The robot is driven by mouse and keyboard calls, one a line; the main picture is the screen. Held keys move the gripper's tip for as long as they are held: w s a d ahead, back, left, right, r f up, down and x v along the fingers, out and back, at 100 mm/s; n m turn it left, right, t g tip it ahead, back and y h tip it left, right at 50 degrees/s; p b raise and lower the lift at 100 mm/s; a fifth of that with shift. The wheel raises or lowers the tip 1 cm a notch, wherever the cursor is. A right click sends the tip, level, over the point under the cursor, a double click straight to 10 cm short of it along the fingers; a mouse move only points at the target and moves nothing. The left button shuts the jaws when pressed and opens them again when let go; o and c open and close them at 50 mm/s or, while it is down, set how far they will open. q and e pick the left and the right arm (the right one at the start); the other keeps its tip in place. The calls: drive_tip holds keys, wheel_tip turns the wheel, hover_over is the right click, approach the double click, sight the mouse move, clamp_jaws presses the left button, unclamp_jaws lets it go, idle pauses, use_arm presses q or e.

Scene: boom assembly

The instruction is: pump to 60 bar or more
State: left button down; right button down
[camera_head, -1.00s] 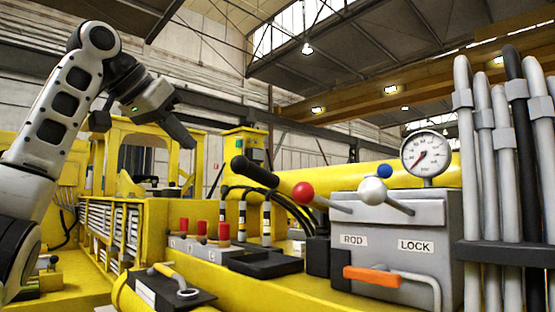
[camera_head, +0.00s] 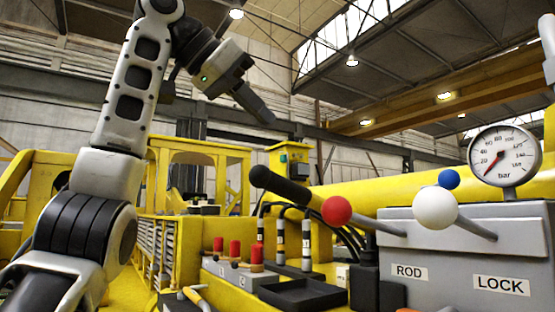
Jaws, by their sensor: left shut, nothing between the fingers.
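The pressure gauge (camera_head: 513,170), marked in bar, stands on a grey box (camera_head: 450,270) at the right. Its red needle points to the lower left, near the low end of the scale. A lever with a black grip (camera_head: 280,186) slants up to the left from the box area. A red ball knob (camera_head: 337,211), a white ball knob (camera_head: 435,208) and a blue knob (camera_head: 449,179) are nearby. My left gripper (camera_head: 266,113) is shut and empty, in the air above and left of the black grip, touching nothing. My right gripper is out of view.
ROD (camera_head: 408,272) and LOCK (camera_head: 501,285) labels mark the box. Several red-capped switches (camera_head: 235,250), a black tray (camera_head: 302,295) and dark hoses (camera_head: 292,212) lie left of it. A yellow cab frame (camera_head: 200,150) stands behind. The air around the black grip looks clear.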

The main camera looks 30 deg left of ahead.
use_arm(q)
drive_tip(key=w+f, duration=0.1)
drive_tip(key=f, duration=0.1)
drive_tip(key=w+f, duration=0.4)
drive_tip(key=shift+d+f, duration=0.1)
drive_tip(key=shift+d, duration=0.3)
drive_tip(key=shift+s+f, duration=0.2)
drive_tip(key=shift+f, duration=0.35)
